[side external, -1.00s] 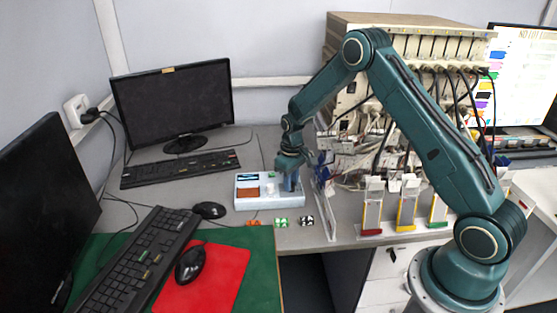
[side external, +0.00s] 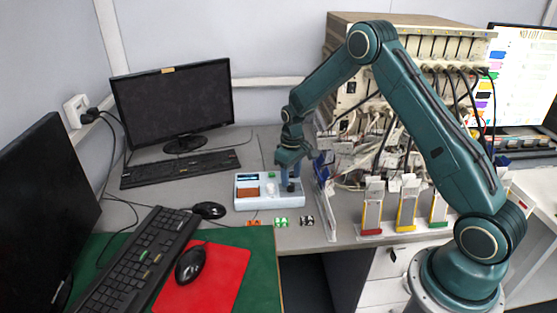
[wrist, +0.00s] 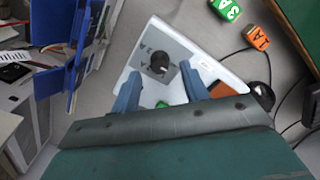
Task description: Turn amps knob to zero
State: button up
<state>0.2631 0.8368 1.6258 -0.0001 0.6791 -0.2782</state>
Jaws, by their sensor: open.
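The pale blue-white control box (side external: 240,203) lies on the grey desk, with a dark display, a brown-orange panel and a white round part on top. A black knob (side external: 291,187) stands at its right end. In the wrist view the knob (wrist: 160,66) sits on a grey plate with letters beside it, partly unreadable. My gripper (side external: 290,170) is above the knob, pointing down. In the wrist view my gripper (wrist: 160,88) is open, its two blue fingers spread to either side of the knob's line. No contact with the knob shows. The knob's exact setting cannot be read.
Orange (side external: 253,222), green (side external: 281,222) and black-and-white (side external: 307,221) blocks lie in front of the box. A clear upright panel (side external: 326,205) and a cable-filled rack (side external: 400,45) stand to its right. A mouse (side external: 209,210) and keyboard (side external: 180,168) are left.

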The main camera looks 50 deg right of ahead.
notch_tip(320, 180, up, 11)
jog(key=shift+r, duration=0.2)
dwell(0.3)
notch_tip(320, 180, up, 10)
jog(key=t, duration=0.1)
send_over(291, 184)
jog(key=s+a, duration=0.5)
jog(key=s, duration=0.1)
jog(key=s+a+r+t, duration=0.2)
jog(key=s+a+r, duration=0.1)
jog(key=s+r, duration=0.4)
jog(key=s+a+t, duration=0.1)
jog(key=s+a, duration=0.1)
jog(key=s, duration=0.7)
jog(key=s+a+t, duration=0.1)
jog(key=s+a, duration=0.2)
jog(key=s, duration=0.6)
jog(key=shift+s+a+t, duration=0.15)
jog(key=shift+s+t, duration=0.15)
